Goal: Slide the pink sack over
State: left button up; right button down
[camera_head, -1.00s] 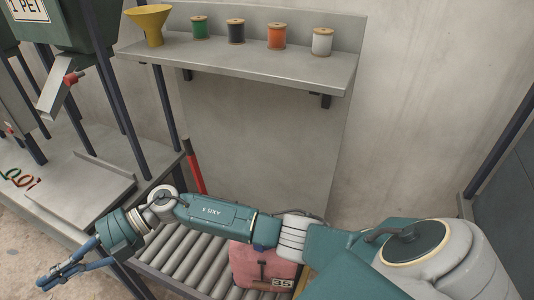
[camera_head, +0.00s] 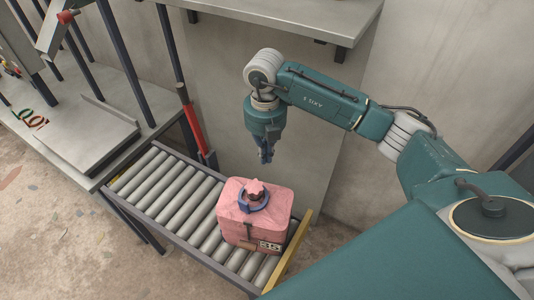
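The pink sack (camera_head: 235,222) sits upright on the roller conveyor (camera_head: 168,205), near its right end. Its gathered pink neck sticks up through a blue ring or collar, and a label reading 35 shows low on its front. My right gripper (camera_head: 265,158) points down in the air above and behind the sack in the picture, apart from it. Its fingers show nearly edge-on, so I cannot tell how far apart they are. My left gripper is not in view.
A yellow bar (camera_head: 287,254) closes the conveyor's right end. A red-handled tool (camera_head: 190,121) stands behind the conveyor. A grey bench (camera_head: 60,151) with a flat tray lies at left. A wall shelf (camera_head: 275,17) is above. Rollers left of the sack are bare.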

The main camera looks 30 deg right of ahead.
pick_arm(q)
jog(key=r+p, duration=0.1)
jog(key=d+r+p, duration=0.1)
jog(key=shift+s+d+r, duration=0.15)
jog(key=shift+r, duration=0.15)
pick_arm(e)
notch_tip(320, 180, down, 7)
jog(key=s+a, duration=0.2)
jog(key=s, duration=0.1)
jog(key=shift+a, duration=0.4)
pick_arm(q)
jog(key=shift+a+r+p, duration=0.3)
jog(key=shift+p, duration=0.15)
pick_arm(e)
jog(key=shift+s+a, duration=0.95)
